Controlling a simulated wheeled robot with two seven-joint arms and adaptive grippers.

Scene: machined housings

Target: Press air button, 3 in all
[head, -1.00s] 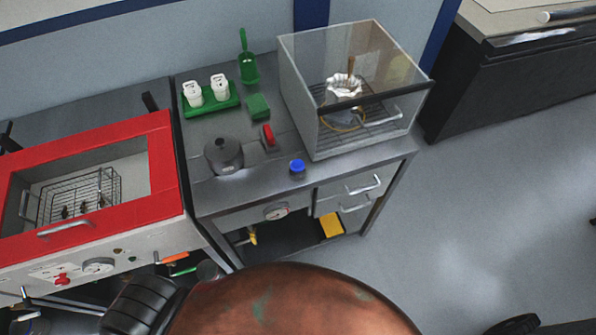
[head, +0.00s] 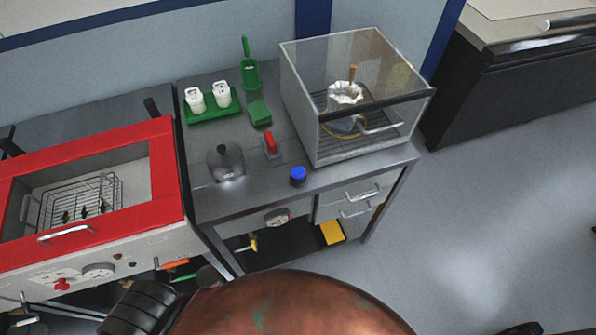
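A small round piece with a blue top and dark base (head: 298,176) stands near the front edge of the metal bench (head: 290,192). A red lever-like piece (head: 271,143) sits on a plate behind it. A red knob (head: 62,284) is on the front panel of the red-framed cabinet at the left. No label is readable, so I cannot tell which of these is the air button. Neither of my grippers can be made out, and nothing is seen touching these pieces.
A clear box (head: 357,100) stands at the bench's right, a grey domed pot (head: 227,164) at its front left. A green rack (head: 212,113) holds two white containers. The red-framed cabinet (head: 162,165) adjoins at left. A large copper-coloured rounded body (head: 290,308) fills the bottom; open floor lies right.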

